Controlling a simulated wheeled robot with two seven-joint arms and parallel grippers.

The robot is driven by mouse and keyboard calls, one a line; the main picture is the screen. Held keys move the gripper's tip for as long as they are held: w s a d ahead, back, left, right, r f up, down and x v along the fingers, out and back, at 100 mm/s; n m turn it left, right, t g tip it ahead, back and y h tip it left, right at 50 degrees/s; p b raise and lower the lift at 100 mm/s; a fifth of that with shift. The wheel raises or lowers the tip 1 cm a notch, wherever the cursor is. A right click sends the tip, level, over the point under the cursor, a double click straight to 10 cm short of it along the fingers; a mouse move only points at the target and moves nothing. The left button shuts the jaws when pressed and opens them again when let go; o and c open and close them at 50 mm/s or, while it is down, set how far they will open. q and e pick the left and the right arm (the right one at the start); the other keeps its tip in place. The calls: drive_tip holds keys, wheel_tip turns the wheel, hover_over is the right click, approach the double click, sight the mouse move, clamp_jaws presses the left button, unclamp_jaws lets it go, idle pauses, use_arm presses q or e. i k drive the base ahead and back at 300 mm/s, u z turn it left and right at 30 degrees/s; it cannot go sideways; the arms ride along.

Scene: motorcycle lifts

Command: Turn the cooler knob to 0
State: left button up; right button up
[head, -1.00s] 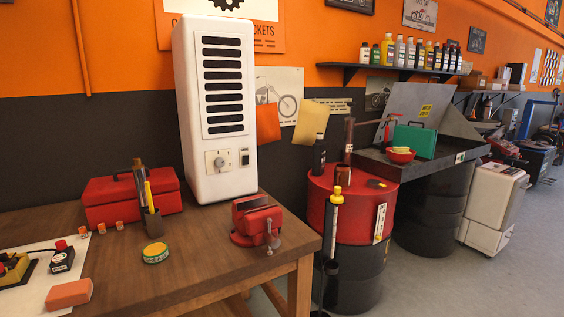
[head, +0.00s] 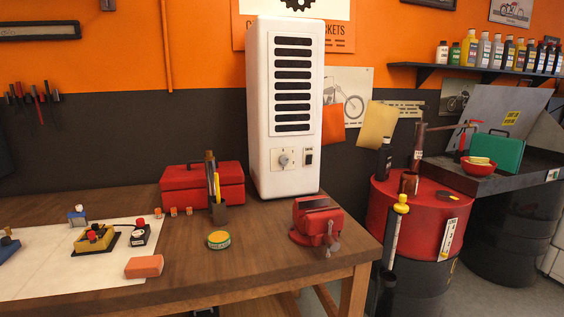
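The cooler (head: 258,120) is a tall white box with dark horizontal vents, standing upright at the back of the wooden workbench. Its knob (head: 284,160) is a small round grey dial on a pale square plate below the vents. The marks around the knob are too small to read, so I cannot tell its setting. A dark rocker switch (head: 309,157) sits just right of the knob plate. Neither of my grippers shows in the head view.
On the workbench (head: 190,281) stand a red toolbox (head: 190,185) left of the cooler, a tool holder (head: 220,212), a green-yellow tin (head: 219,240), an orange block (head: 144,266) and a red vise (head: 316,222) in front of the cooler. A red drum (head: 405,225) stands at the right.

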sight(283, 160)
drive_tip(key=k, duration=0.5)
drive_tip(key=z, duration=1.4)
drive_tip(key=i, duration=0.9)
drive_tip(key=u, duration=2.45)
